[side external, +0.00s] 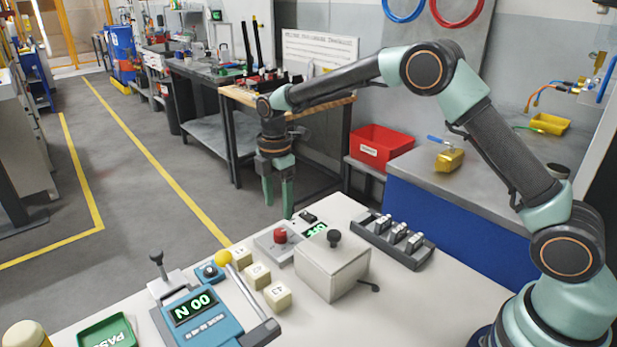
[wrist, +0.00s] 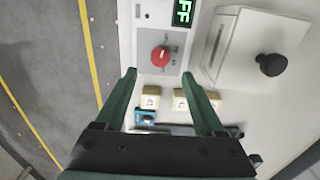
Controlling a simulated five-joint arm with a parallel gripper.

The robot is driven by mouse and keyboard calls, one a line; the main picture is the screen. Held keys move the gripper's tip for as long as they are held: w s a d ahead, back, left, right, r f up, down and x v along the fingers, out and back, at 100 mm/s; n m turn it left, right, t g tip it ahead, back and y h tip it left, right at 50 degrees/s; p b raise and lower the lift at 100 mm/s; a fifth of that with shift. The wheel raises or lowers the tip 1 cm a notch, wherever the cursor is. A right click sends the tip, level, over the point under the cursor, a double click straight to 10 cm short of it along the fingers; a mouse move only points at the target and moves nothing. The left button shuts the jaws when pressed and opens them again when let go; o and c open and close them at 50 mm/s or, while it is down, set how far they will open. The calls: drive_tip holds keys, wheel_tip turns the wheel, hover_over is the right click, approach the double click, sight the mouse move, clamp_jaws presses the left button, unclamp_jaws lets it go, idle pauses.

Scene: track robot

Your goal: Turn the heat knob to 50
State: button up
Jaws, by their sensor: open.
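The red heat knob (side external: 280,236) sits on a light grey panel (side external: 268,248) on the white table. A small green display (side external: 314,230) stands beside it and seems to read OFF. In the wrist view the red knob (wrist: 160,56) lies just beyond the fingertips, between their lines, with a pale pointer mark on it. The display (wrist: 183,12) is cut by the top edge there. My gripper (side external: 278,200) points down, open and empty, above the far side of the panel and apart from the knob. Its two green fingers also show in the wrist view (wrist: 159,74).
A white box with a black knob (side external: 330,270) stands close right of the panel. Several cream blocks (side external: 257,275) lie in front. A blue device with a lever (side external: 203,315) is front left. A dark rack (side external: 392,240) is behind right.

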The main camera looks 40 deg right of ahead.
sight(280, 232)
wheel_tip(280, 232, down, 8)
drive_tip(key=shift+r, duration=0.1)
idle(0.4)
clamp_jaws()
